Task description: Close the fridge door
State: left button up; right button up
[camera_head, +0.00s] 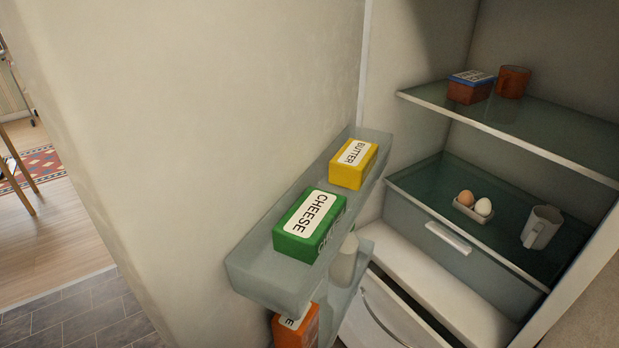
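The fridge door (215,110) stands open and fills the left and middle of the head view, with its inner face toward me. Its upper door shelf (262,277) holds a green cheese box (308,226) and a yellow butter box (353,165). A lower door shelf (340,299) holds an orange box (296,328) and a pale bottle (344,262), both partly hidden. The fridge interior (420,50) is open on the right. Neither of my grippers shows in this view.
Inside the fridge, a glass shelf (520,119) holds a small box (470,87) and a brown mug (513,81). Below are eggs (474,204) in a holder and a grey mug (541,227). Tiled floor (85,318), wood floor and a rug (38,168) lie left.

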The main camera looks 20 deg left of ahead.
aim_at(184, 130)
jog(key=j+z, duration=0.3)
jog(key=j, duration=0.6)
jog(key=k+j+z, duration=0.1)
jog(key=j+z, duration=0.15)
jog(key=j, duration=0.65)
